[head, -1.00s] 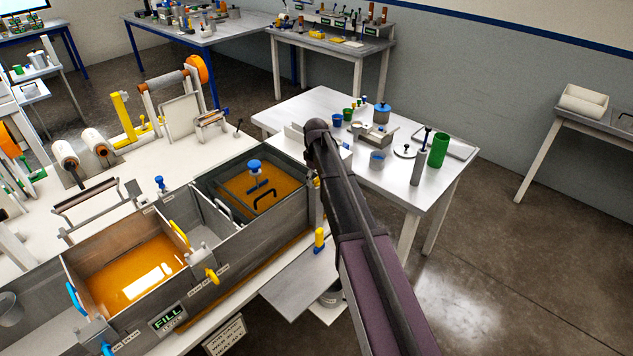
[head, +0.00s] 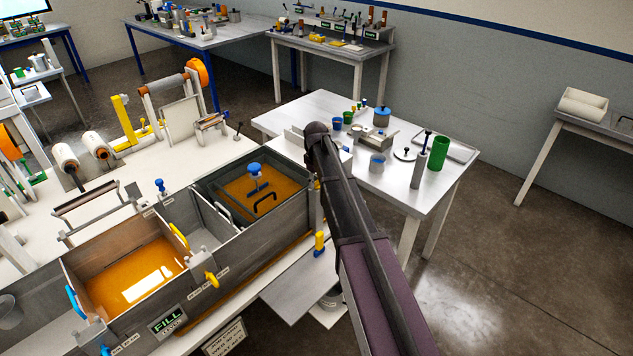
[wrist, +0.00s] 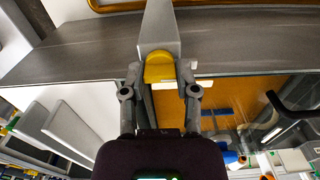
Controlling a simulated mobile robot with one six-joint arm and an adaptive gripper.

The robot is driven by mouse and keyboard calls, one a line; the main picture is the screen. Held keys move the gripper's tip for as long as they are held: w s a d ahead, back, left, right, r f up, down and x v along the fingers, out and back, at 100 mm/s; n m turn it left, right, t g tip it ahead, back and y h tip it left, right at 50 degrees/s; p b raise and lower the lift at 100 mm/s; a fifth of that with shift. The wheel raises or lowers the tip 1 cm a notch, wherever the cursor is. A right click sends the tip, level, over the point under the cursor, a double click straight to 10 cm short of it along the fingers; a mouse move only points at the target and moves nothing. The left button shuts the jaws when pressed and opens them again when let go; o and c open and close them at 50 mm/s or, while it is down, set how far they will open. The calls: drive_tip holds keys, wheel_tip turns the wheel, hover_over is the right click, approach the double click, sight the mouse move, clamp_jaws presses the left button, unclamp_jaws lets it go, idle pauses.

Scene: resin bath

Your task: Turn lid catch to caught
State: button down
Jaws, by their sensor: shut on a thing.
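The lid catch (wrist: 160,66) shows in the wrist view as a yellow tab at the end of a grey tapered piece, on the bath's grey wall beside the lid. My gripper (wrist: 160,76) is closed around the yellow tab, one finger on each side. The clear lid (wrist: 265,92) with its black handle lies next to it, with orange resin below. In the head view the lid (head: 245,180) covers the right-hand compartment. My dark arm hides my gripper and most of the catch there. I cannot tell the catch's exact angle.
The bath's open compartment (head: 115,280) holds orange resin at the left. A yellow-and-blue handle (head: 320,242) stands just left of my arm, near a grey shelf (head: 292,290). A white table (head: 410,205) with cups and a green cylinder stands behind my arm.

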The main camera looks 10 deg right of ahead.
drive_tip(key=shift+d+m, duration=0.1)
drive_tip(key=shift+m, duration=0.3)
drive_tip(key=m, duration=0.3)
drive_tip(key=shift+m, duration=0.3)
drive_tip(key=m, duration=0.9)
drive_tip(key=shift+m, duration=2)
drive_tip(key=shift+c, duration=1.8)
unclamp_jaws()
